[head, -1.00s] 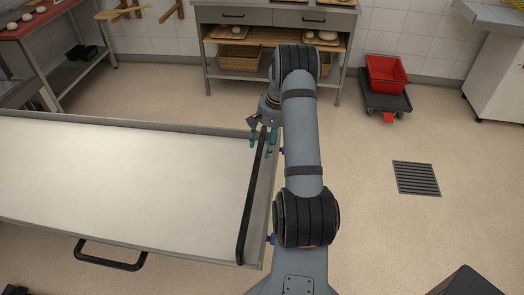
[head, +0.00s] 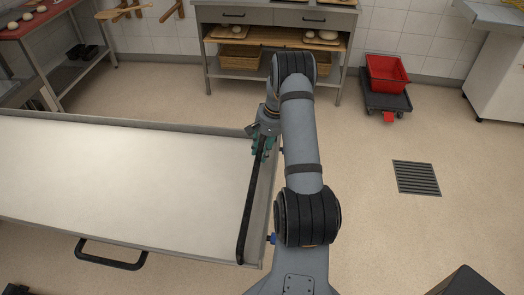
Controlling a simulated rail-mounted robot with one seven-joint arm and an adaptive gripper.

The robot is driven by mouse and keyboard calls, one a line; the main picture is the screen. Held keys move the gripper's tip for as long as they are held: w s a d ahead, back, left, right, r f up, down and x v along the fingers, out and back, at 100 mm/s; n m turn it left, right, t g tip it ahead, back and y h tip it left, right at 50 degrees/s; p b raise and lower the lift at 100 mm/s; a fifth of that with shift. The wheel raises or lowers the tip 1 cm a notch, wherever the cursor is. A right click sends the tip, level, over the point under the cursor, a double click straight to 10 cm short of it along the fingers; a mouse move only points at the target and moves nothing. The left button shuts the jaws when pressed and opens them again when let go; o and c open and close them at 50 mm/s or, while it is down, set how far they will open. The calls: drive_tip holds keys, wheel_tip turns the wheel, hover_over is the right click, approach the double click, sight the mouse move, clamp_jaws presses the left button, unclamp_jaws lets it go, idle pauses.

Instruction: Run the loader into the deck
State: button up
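The loader is a long, flat pale bed (head: 120,185) with a raised metal rim, filling the left of the head view. A black bar (head: 246,210) runs along its right end, and a black handle (head: 110,256) sticks out from its near side. My gripper (head: 262,153) is at the far part of the black bar, with its green fingers close around or against it. The bar and arm partly hide the fingers, so I cannot tell whether they are shut on it. The deck oven is not in view.
A steel bench (head: 275,17) with drawers and baskets stands at the back wall. A red crate (head: 386,72) sits on a dark dolly to the right. A red-topped table (head: 35,18) is at the far left. The floor right of my arm, around a drain grate (head: 416,177), is clear.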

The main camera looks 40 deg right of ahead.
clamp_jaws()
drive_tip(key=shift+w, duration=0.1)
idle(0.4)
